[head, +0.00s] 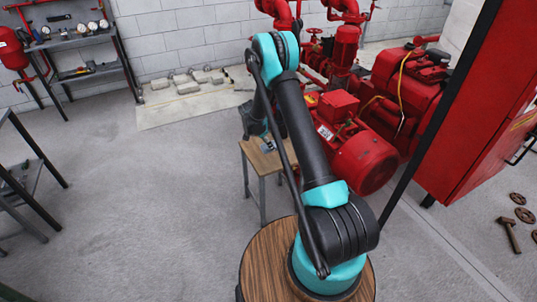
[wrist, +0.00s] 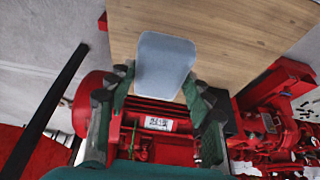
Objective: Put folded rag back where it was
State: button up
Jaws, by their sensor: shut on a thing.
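The folded rag (wrist: 165,62) is a flat, pale grey-blue piece with rounded corners. In the wrist view it sits between the fingertips of my gripper (wrist: 157,85), which is shut on it. Behind it is the wooden top of a small table (wrist: 235,35). In the head view the small table (head: 256,160) stands beyond my arm, with my gripper (head: 267,143) over its top, partly hidden by the arm. I cannot tell whether the rag touches the tabletop.
A red pump and motor (head: 365,160) stand close to the right of the small table. A red cabinet (head: 480,110) is at the right. A shelf rack with gauges (head: 75,50) stands at the back left. The floor left of the table is clear.

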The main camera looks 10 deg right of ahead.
jog(key=shift+f, duration=3.1)
jog(key=o, duration=1)
jog(key=shift+o, duration=0.2)
